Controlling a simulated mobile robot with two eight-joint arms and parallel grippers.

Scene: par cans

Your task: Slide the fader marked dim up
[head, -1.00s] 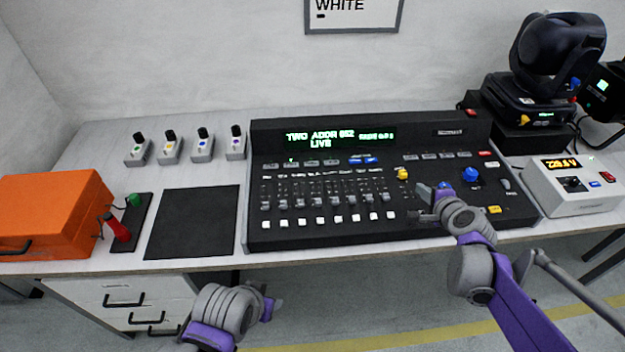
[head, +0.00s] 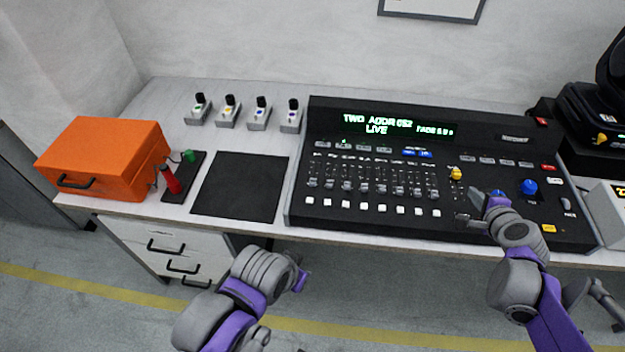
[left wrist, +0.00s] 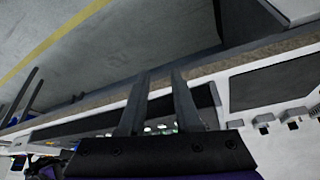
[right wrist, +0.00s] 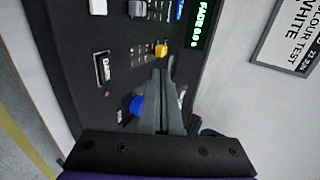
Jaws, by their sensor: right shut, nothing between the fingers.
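The lighting console (head: 440,215) lies on the table with a row of small faders (head: 372,190) above white buttons. The labels above the faders are too small to read, so I cannot tell which is marked dim. My right gripper (head: 480,202) is shut and empty, over the console's right part, just below and right of a yellow knob (head: 456,173). In the right wrist view its fingers (right wrist: 164,72) lie together beside the yellow knob (right wrist: 161,50) and blue knob (right wrist: 137,104). My left gripper (head: 303,272) is in front of the table edge, its fingers (left wrist: 160,75) apart and empty.
A black mat (head: 240,187) lies left of the console, with several small switch boxes (head: 228,112) behind. An orange case (head: 105,155) and a red-handled tool (head: 171,179) are further left. A moving-head lamp (head: 590,115) stands at the right.

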